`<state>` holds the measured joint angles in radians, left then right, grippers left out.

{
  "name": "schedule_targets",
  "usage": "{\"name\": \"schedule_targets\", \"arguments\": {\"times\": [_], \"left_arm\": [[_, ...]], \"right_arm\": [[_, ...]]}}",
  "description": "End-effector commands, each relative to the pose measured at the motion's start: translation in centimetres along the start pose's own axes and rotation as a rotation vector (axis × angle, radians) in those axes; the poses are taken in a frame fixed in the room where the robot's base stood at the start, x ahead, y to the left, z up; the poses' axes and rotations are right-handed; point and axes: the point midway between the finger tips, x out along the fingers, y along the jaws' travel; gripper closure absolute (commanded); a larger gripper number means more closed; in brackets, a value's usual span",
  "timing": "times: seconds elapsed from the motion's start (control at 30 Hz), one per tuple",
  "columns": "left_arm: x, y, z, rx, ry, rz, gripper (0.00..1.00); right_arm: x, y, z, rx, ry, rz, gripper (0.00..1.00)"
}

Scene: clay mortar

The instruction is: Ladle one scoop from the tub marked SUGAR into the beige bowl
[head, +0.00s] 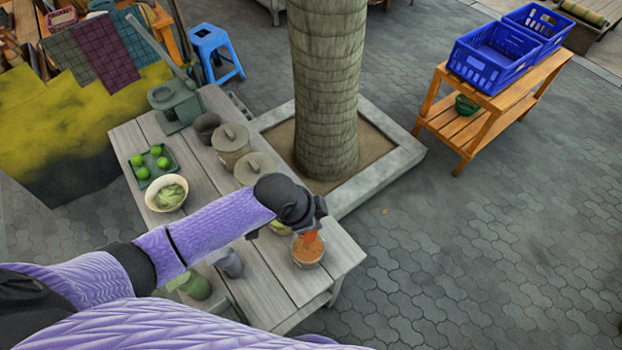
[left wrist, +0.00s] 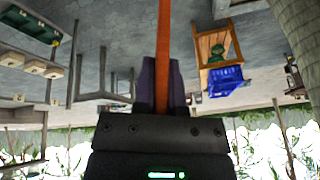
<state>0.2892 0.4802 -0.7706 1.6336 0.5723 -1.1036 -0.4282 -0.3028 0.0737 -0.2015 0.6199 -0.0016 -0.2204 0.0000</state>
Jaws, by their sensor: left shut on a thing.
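My left gripper (head: 308,226) is above the near right end of the wooden table and is shut on an orange stick-like handle. The handle (left wrist: 164,50) runs up between the fingers (left wrist: 164,88) in the left wrist view. In the head view the orange handle (head: 309,240) reaches down to a small round bowl (head: 308,260) with reddish-brown contents; its lower end is hard to make out. A cream or beige bowl (head: 154,198) with pale green leaves stands at the table's left. Two lidded beige tubs (head: 231,138) (head: 250,166) stand at the back. No SUGAR marking is readable. My right gripper is not in view.
A tray of green fruits (head: 141,172), a dark pot (head: 207,125) and a green scale-like device (head: 176,108) are on the table (head: 262,292). A grey cup (head: 230,264) and green jars (head: 195,286) stand near my forearm. A tree trunk (head: 327,90) rises behind the table.

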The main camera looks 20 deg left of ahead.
Motion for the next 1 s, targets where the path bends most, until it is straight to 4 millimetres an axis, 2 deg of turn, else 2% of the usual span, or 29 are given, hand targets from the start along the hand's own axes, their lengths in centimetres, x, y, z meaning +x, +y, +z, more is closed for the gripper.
{"name": "schedule_targets", "arguments": {"times": [0.03,0.1,0.27,0.47,0.63,1.0], "left_arm": [[-0.6,0.3,0.1,0.024,0.002,0.016,1.00],[-0.3,0.7,0.6,0.058,0.008,0.028,1.00],[0.7,1.0,1.2,0.084,0.012,0.034,1.00],[2.8,1.3,2.0,0.084,0.013,0.034,1.00],[5.3,1.7,3.1,0.084,0.012,0.034,1.00],[10.0,2.4,5.0,0.084,0.012,0.034,1.00]], "right_arm": [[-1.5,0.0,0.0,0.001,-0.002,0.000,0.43],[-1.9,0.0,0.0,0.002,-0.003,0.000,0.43],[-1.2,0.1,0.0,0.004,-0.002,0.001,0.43],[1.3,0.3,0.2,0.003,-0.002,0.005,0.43],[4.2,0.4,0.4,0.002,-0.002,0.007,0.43],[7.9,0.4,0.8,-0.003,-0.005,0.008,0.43]]}}
